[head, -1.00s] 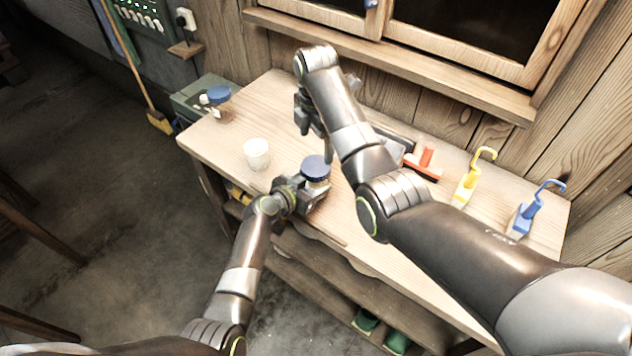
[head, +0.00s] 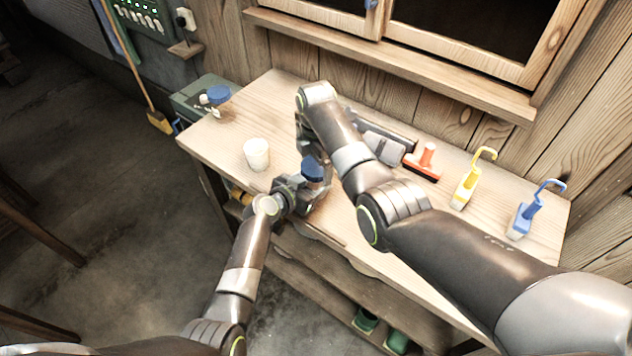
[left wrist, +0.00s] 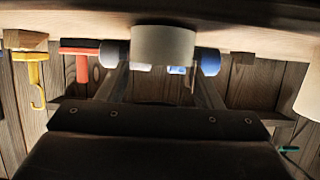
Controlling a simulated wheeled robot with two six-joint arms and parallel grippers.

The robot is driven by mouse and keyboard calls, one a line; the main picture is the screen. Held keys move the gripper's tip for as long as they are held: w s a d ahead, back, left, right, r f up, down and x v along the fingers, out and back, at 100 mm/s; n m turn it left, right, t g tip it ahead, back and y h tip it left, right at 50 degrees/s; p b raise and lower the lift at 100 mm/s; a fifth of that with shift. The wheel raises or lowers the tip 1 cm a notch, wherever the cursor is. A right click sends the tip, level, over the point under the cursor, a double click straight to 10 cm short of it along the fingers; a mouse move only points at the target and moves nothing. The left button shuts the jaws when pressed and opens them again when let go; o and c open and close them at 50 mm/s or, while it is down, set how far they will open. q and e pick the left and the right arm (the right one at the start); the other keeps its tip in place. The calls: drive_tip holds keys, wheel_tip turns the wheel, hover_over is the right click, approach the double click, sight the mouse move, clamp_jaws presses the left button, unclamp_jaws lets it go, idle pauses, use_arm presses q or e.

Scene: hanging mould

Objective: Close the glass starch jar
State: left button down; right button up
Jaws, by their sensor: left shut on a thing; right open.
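The glass starch jar, with a round blue lid (head: 313,172), stands near the front edge of the workbench in the head view. My left gripper (head: 308,190) is shut around the jar body from the front left. In the left wrist view, the pale jar body (left wrist: 163,46) shows upside down between the fingers. My right gripper (head: 309,146) is open and points down just behind and above the blue lid, partly hidden by its own arm. I cannot tell whether it touches the lid, or whether the lid sits fully down.
A white cup (head: 256,155) stands left of the jar. A grey tool (head: 383,146), red-and-black tool (head: 423,165), yellow hook tool (head: 467,185) and blue hook tool (head: 527,215) line the back right.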

drive_tip(key=c, duration=1)
drive_tip(key=m, duration=0.7)
drive_tip(key=o, duration=1.1)
drive_tip(key=shift+r, duration=2.25)
drive_tip(key=shift+c, duration=0.5)
